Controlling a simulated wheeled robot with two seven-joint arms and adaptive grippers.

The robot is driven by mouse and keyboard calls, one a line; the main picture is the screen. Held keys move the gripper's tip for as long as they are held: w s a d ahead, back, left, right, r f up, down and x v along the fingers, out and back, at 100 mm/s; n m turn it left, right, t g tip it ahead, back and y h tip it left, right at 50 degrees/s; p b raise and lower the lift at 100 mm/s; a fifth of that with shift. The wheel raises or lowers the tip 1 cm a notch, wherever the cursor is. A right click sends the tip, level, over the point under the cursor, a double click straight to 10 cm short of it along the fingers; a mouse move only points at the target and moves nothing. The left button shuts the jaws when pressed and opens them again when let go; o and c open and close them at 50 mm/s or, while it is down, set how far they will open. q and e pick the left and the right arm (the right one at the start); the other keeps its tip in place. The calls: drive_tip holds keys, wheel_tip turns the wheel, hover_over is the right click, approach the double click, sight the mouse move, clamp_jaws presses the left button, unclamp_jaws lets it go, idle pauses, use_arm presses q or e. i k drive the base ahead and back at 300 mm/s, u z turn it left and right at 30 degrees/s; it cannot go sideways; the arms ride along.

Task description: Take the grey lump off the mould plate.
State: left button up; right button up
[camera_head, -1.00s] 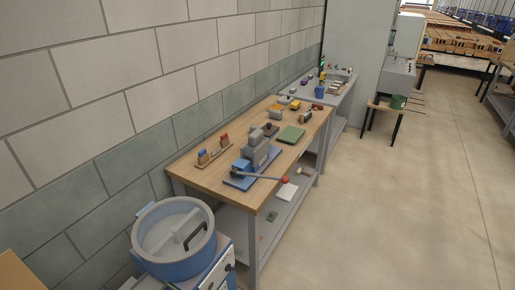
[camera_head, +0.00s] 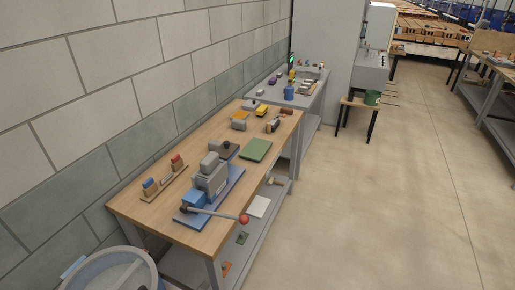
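A wooden-topped bench (camera_head: 140,207) stands along the block wall. A press (camera_head: 211,183) with a grey body, blue base and red-knobbed lever (camera_head: 243,219) stands near its front. Just behind the press, a small dark grey lump (camera_head: 226,146) appears to rest on a flat grey plate (camera_head: 232,154). This may be the mould plate with its lump, but it is too small to be sure, and the press hides part of it. Neither of my grippers is in view.
A green mat (camera_head: 256,150) lies right of the lump. A round drum (camera_head: 112,272) stands at the lower left. A grey table (camera_head: 262,97) stands behind. The floor at right (camera_head: 370,210) is clear.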

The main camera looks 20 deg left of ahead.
sight(209, 163)
drive_tip(key=u, duration=0.1)
drive_tip(key=i, duration=1.3)
drive_tip(key=u, duration=0.45)
